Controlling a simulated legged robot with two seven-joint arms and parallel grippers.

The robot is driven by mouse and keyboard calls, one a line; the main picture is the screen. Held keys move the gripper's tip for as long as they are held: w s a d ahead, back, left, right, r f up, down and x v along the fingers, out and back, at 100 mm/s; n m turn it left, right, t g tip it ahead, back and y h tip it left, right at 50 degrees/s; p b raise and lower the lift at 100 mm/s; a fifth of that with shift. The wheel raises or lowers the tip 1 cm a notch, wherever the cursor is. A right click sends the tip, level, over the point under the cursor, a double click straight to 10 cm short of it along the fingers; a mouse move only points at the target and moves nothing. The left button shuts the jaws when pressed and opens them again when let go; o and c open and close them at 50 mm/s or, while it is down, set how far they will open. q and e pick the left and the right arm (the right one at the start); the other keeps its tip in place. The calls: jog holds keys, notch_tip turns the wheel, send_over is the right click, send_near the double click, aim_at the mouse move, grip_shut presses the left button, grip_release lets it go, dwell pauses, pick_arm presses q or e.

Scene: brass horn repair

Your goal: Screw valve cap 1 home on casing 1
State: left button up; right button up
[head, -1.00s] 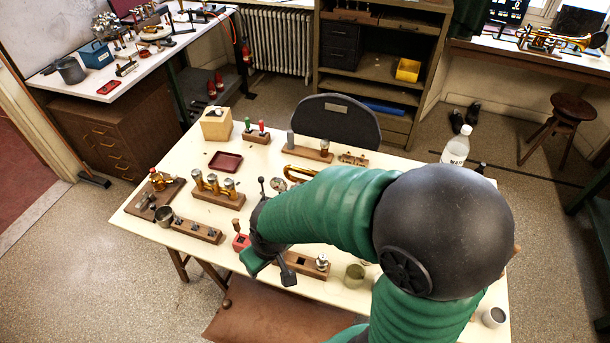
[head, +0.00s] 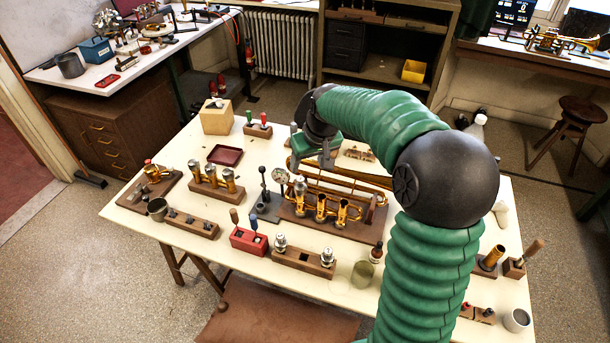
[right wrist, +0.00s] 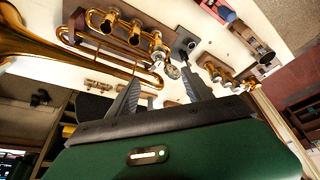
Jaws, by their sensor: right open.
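The brass horn (head: 345,190) lies on a wooden stand at mid-table with three upright casings. The leftmost casing (head: 300,200), which I take for casing 1, has a silvery piece (head: 300,184) on its top; I cannot tell whether this is valve cap 1 or how it is seated. My right gripper (head: 312,157) is above and behind the casings, open with nothing between its fingers. In the right wrist view its spread fingers (right wrist: 161,76) point toward the bench, with the casings (right wrist: 133,36) beyond them. My left gripper is out of view.
A wooden block (head: 303,260) with two silvery pieces stands in front of the horn. A red block (head: 248,240), glass jar (head: 362,273) and three-piece brass rack (head: 215,187) are nearby.

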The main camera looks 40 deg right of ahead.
aim_at(300, 182)
jog(key=x, duration=1)
jog(key=shift+s+d+f+b, duration=0.15)
jog(key=shift+d+f+b, duration=0.05)
jog(key=shift+d+b, duration=0.2)
jog(key=x, duration=0.6)
jog(key=shift+a, duration=0.3)
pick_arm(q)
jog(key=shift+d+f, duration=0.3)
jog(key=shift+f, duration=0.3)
pick_arm(e)
jog(key=shift+d, duration=0.1)
grip_shut()
jog(key=shift+f+b, duration=0.2)
jog(key=shift+b, duration=0.45)
jog(key=shift+m+g+h+b, duration=0.55)
jog(key=shift+m+b, duration=0.95)
jog(key=shift+m, duration=0.7)
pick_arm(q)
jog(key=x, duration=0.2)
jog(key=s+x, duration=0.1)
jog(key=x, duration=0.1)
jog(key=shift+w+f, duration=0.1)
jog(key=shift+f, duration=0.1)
pick_arm(e)
jog(key=shift+r+m+h, duration=0.15)
jog(key=shift+m+h, duration=0.1)
jog(key=shift+m, duration=0.15)
